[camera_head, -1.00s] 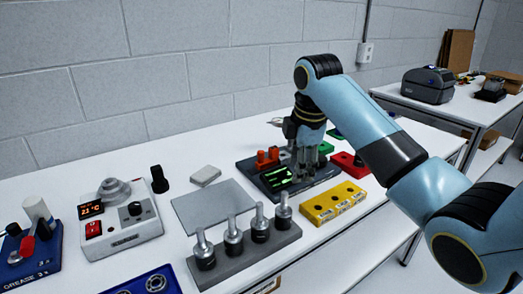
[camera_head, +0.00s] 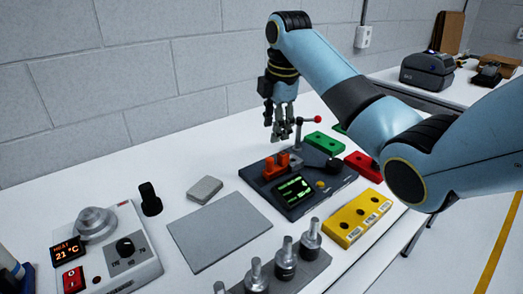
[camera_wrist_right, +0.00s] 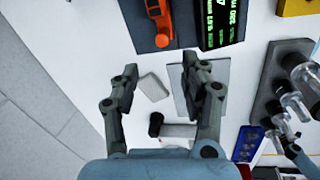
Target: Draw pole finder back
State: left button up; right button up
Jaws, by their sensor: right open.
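A dark device (camera_head: 315,182) with a lit green display (camera_head: 293,190) lies on the table, orange clamp-like parts (camera_head: 283,162) on its top. A thin post with a lever ending in a red ball (camera_head: 317,119) rises at its back; I cannot tell for sure which part is the pole finder. My right gripper (camera_head: 281,136) hangs open above the device's back edge, close to the lever; contact cannot be told. In the right wrist view its fingers (camera_wrist_right: 158,72) are spread with nothing between them; the orange part (camera_wrist_right: 158,20) and display show beyond.
A grey plate (camera_head: 220,232), a small grey block (camera_head: 204,190) and a black knobbed piece (camera_head: 150,199) lie left of the device. Green (camera_head: 324,143), red (camera_head: 362,165) and yellow (camera_head: 357,218) blocks are to its right. Silver-topped cylinders (camera_head: 285,258) stand in front.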

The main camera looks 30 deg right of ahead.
jog(key=f, duration=0.1)
send_over(271, 159)
jog(key=f, duration=0.2)
jog(key=s+f, duration=0.1)
jog(key=f, duration=0.1)
jog(key=shift+a+f, duration=0.1)
jog(key=shift+f, duration=0.15)
jog(key=f, duration=0.2)
jog(key=w+f, duration=0.1)
jog(key=shift+f, duration=0.4)
jog(key=shift+w+f, duration=0.1)
jog(key=shift+f, duration=0.35)
pick_arm(q)
jog(key=shift+s, duration=0.45)
jog(key=shift+s, duration=0.15)
pick_arm(e)
jog(key=shift+c, duration=0.2)
jog(key=c, duration=0.4)
pick_arm(q)
jog(key=shift+s, duration=0.4)
pick_arm(e)
grip_shut()
